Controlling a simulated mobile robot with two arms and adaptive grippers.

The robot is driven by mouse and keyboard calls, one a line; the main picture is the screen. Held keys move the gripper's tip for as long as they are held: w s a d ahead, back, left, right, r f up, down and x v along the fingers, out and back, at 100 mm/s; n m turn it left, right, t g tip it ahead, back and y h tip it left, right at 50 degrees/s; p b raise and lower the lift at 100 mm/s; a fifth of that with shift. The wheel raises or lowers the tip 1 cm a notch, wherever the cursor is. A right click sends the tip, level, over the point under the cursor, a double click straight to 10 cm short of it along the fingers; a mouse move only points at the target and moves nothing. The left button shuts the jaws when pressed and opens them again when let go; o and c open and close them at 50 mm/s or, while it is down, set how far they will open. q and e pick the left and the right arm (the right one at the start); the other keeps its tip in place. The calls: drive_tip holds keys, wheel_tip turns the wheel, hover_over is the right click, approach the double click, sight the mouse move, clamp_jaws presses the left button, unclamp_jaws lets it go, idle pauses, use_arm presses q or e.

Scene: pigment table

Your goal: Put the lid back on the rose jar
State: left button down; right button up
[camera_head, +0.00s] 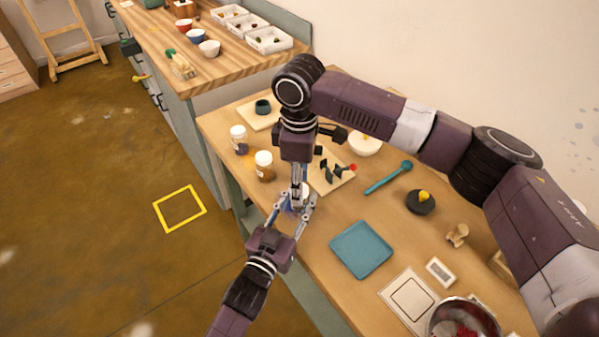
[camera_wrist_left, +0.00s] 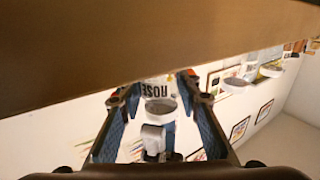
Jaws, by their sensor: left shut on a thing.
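My left gripper (camera_head: 294,208) reaches in from the lower left and is shut on the rose jar, over the table's near left edge. My right gripper (camera_head: 298,188) points down from above, close to the left one. Their fingers overlap in view, so I cannot tell whether it holds anything. A small white part (camera_head: 305,189) shows between the grippers; I cannot tell whether it is the lid.
Two white-lidded jars (camera_head: 264,165) (camera_head: 238,137) stand left of the grippers. A board with dark pieces (camera_head: 341,181) lies behind, a blue tray (camera_head: 361,249) to the right. A teal spoon (camera_head: 388,177), white bowl (camera_head: 365,143) and metal bowl (camera_head: 464,320) occupy the table.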

drive_tip(key=shift+f, duration=0.15)
clamp_jaws()
drive_tip(key=shift+m, duration=1)
drive_tip(key=shift+o, duration=0.9)
unclamp_jaws()
wheel_tip(320, 180, up, 12)
